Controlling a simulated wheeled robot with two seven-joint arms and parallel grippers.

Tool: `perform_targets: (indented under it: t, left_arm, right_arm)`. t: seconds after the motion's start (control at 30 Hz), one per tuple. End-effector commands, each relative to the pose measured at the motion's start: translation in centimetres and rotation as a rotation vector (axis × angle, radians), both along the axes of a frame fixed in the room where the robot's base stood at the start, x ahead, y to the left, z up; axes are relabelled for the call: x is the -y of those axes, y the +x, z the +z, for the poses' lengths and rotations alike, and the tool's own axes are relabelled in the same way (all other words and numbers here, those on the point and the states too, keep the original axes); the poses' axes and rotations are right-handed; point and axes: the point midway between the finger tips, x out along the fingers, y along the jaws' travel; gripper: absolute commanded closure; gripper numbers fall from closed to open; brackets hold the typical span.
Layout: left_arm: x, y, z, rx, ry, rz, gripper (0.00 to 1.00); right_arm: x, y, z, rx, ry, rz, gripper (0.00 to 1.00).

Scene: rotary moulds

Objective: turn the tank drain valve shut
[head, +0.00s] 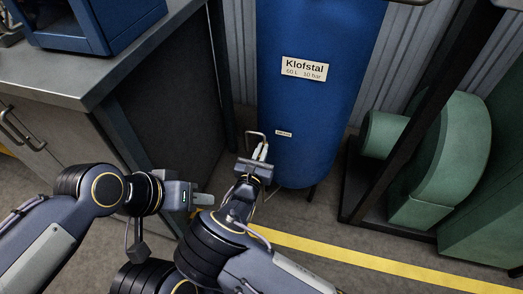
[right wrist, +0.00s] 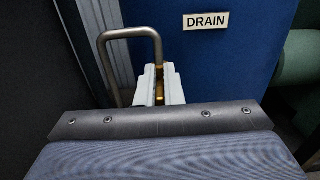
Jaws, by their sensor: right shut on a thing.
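The tall blue tank (head: 312,115) stands at the back centre, and its lower wall shows in the right wrist view (right wrist: 230,65). A bent grey pipe (right wrist: 130,33) beside the DRAIN label (right wrist: 206,21) shows in both views, also at the tank's lower left in the head view (head: 256,133). My right gripper (head: 262,152) is at the tank's lower left. Its pale fingers (right wrist: 160,85) are shut on a brass part of the drain valve (right wrist: 160,72), which they mostly hide. My left gripper (head: 203,198) is apart from the valve, to its left; its finger gap is unclear.
A metal-topped workbench (head: 120,55) stands left of the tank, with a blue machine (head: 90,22) on it. A black frame (head: 400,130) and a green rounded machine (head: 440,165) stand at right. A yellow line (head: 370,262) crosses the floor.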

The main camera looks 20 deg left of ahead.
Motion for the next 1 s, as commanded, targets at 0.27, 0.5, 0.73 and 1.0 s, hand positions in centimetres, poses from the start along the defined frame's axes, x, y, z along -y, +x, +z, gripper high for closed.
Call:
perform_targets:
  t: [0.27,0.5,0.73,1.0]
  left_arm:
    - [0.0,0.0,0.0,0.0,0.0,0.0,0.64]
    - [0.0,0.0,-0.4,0.0,0.0,0.0,0.64]
    - [0.0,0.0,-1.1,0.0,0.0,0.0,0.64]
    - [0.0,0.0,-2.6,0.0,0.0,0.0,0.64]
  right_arm:
    - [0.0,0.0,0.0,0.0,0.01,-0.001,1.0]
    - [0.2,0.0,-0.1,0.002,0.095,-0.001,1.0]
    - [0.5,0.0,-0.2,0.009,0.272,-0.001,1.0]
    - [1.0,0.0,-0.5,0.019,0.529,-0.002,1.0]
